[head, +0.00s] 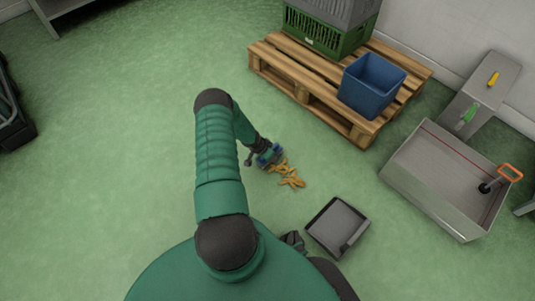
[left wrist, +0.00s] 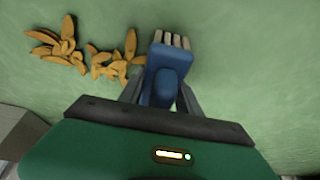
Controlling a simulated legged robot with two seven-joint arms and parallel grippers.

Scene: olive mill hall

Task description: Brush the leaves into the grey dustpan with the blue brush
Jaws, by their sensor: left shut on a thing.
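My left gripper (head: 262,156) is shut on the blue brush (head: 270,155), low over the green floor. In the left wrist view the brush (left wrist: 164,75) sits between the fingers, its pale bristles facing away from me. The yellow-brown leaves (head: 290,178) lie in a loose pile just beside the brush. Whether the bristles touch the floor is unclear. The grey dustpan (head: 338,226) lies flat, lower right of the leaves, and looks empty. My right gripper cannot be made out clearly.
A wooden pallet (head: 355,131) at the back carries a blue bin (head: 371,86) and a green crate (head: 318,35). A steel trough (head: 430,190) with an orange-handled tool (head: 507,174) stands right of the dustpan.

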